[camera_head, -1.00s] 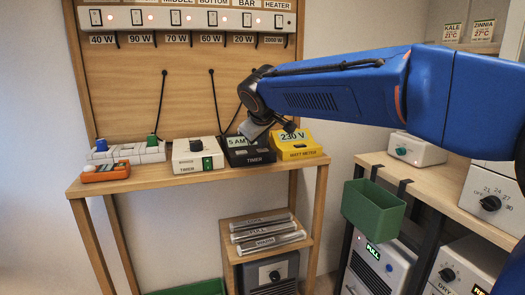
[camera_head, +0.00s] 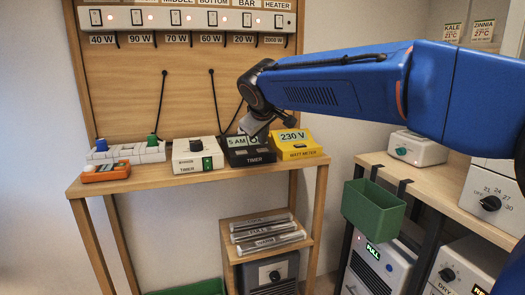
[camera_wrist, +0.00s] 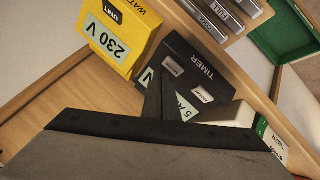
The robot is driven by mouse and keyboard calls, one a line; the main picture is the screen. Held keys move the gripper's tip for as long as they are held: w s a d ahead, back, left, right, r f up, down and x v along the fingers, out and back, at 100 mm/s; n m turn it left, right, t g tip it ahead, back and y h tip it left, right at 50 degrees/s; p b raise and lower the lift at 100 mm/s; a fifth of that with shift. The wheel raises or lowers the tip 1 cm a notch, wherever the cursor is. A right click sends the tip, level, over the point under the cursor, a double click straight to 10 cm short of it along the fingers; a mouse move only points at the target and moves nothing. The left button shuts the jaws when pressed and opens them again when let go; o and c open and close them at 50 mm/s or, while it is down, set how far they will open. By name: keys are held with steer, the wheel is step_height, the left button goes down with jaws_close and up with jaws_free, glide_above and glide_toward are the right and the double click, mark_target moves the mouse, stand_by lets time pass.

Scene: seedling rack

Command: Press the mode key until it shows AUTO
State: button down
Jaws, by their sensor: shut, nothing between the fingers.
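The black timer (camera_head: 250,157) stands on the wooden shelf between a white timer and the yellow watt meter. In the head view my gripper (camera_head: 287,121) is above the timer's back; contact cannot be told.
The yellow watt meter (camera_head: 297,151) showing 230 V stands close on the right. A switch strip (camera_head: 185,18) and hanging black cords are on the backboard.

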mark_target(263, 152)
steer(key=shift+r, duration=0.1)
step_height(263, 152, up, 5)
steer(key=shift+f, duration=0.1)
stand_by(0.6)
stand_by(0.5)
steer(key=s+d+f+m+g, duration=0.1)
steer(key=s+d+f+m, duration=0.1)
steer(key=s+d+f, duration=0.5)
steer(key=s+d+f+m+g, duration=0.15)
steer(key=s+d+f, duration=0.25)
steer(key=s+d, duration=0.7)
steer(key=s+d+f+m+g, duration=0.1)
steer(key=s+d+f, duration=0.3)
steer(key=s+f, duration=0.5)
steer(key=s+d+f+m+g, duration=0.1)
steer(key=s+d+f+m, duration=0.2)
steer(key=s+f, duration=0.6)
steer(key=s+m, duration=0.1)
steer(key=s, duration=0.3)
steer(key=shift+s+d+f, duration=0.2)
steer(key=shift+d+f, duration=0.1)
steer(key=shift+d, duration=0.1)
